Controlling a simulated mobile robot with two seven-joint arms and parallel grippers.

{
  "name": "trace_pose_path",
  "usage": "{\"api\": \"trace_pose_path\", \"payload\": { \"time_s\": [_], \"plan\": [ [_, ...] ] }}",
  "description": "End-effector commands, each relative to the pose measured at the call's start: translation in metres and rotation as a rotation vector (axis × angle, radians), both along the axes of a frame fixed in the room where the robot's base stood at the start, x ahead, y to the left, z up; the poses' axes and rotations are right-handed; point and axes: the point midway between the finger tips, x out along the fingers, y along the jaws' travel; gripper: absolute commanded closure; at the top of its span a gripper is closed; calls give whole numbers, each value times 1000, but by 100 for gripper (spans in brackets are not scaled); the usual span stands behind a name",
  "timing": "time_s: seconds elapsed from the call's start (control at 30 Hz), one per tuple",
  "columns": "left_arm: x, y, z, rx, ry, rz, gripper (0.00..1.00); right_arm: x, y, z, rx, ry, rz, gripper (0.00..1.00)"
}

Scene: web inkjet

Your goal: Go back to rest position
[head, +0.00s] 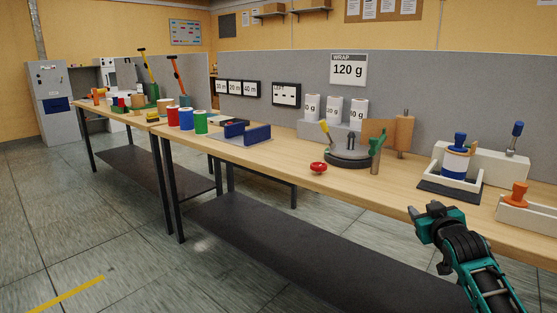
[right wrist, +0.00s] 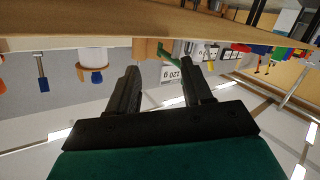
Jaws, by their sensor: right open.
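My right gripper (head: 423,209) is at the lower right of the head view, in front of the bench's front edge and apart from the things on it. Its arm comes up from the bottom right corner. In the right wrist view its two dark fingers (right wrist: 162,74) stand apart with nothing held between them. That view is upside down, with the bench edge along its top. My left gripper and left arm are not in view.
The wooden bench (head: 290,160) runs across the view. It holds a red knob (head: 318,168), a dark round base (head: 348,159), a blue-and-white roll (head: 455,163), an orange-topped part (head: 519,194) and colored spools (head: 186,119). A dark lower shelf (head: 290,245) is underneath. Floor at left is clear.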

Motion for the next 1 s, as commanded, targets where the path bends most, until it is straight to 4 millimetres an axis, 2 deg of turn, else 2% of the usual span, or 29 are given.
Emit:
{"api": "trace_pose_path", "payload": {
  "time_s": [0.03,0.17,0.27,0.4,0.5,0.6,0.73,0.97,1.0],
  "plan": [
    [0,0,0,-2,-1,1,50,-13,15,-26,6,25,26,50],
    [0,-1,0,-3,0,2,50,-41,43,-68,18,75,70,50],
    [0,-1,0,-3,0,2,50,-73,67,-106,38,124,109,50],
    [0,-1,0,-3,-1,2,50,-134,107,-158,82,206,170,50],
    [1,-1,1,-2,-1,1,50,-184,135,-187,125,264,207,50],
    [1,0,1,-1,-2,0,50,-233,158,-207,170,317,235,50],
    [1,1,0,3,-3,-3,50,-285,180,-220,225,374,256,50],
    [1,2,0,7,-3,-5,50,-358,207,-225,313,453,270,50],
    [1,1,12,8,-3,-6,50,-361,206,-214,314,453,267,50]
  ]
}}
